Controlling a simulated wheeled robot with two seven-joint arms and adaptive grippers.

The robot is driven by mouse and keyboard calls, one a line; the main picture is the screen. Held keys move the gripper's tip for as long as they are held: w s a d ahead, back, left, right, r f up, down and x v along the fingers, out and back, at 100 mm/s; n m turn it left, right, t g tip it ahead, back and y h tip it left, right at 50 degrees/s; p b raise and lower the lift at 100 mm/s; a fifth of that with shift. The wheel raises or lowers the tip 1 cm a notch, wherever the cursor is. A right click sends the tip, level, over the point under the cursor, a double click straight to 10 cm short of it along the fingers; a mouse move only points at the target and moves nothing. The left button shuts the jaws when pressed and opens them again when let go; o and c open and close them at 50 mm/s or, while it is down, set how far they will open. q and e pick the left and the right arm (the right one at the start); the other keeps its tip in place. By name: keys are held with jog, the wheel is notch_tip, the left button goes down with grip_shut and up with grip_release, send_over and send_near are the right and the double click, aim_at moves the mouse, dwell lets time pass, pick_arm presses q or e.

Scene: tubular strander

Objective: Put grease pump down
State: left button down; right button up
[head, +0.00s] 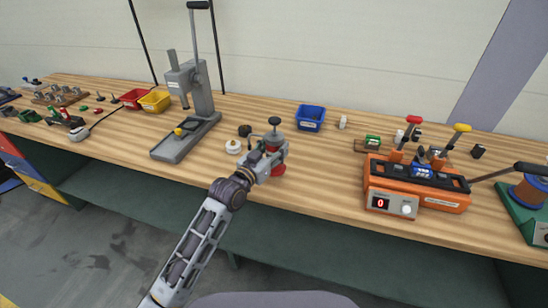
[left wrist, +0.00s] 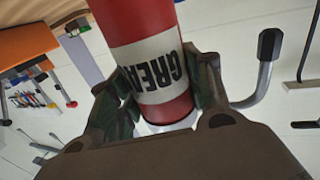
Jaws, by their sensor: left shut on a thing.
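The grease pump (head: 279,169) is a red cylinder with a white label. In the head view it is mostly hidden behind my left gripper (head: 268,160), with red showing at its right side and a dark knob on top. In the left wrist view the grease pump (left wrist: 158,70) fills the middle, its label partly readable as "GREA". The fingers of my left gripper (left wrist: 155,98) are shut around it from both sides. The pump is over the front part of the wooden workbench (head: 320,195); I cannot tell whether its base touches the top. My right gripper is not in view.
A grey press (head: 190,95) stands to the left. A white round part (head: 233,147) and a dark round part (head: 245,131) lie close by. A blue bin (head: 311,118) is behind, and an orange device (head: 415,190) stands right. Bare wood lies between pump and device.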

pick_arm(q)
jog(key=shift+f, duration=1.6)
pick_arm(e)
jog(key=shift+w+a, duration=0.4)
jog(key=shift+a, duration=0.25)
pick_arm(q)
jog(key=shift+f, duration=0.1)
jog(key=c, duration=1.1)
grip_release()
jog(key=shift+f, duration=0.3)
jog(key=o, duration=0.4)
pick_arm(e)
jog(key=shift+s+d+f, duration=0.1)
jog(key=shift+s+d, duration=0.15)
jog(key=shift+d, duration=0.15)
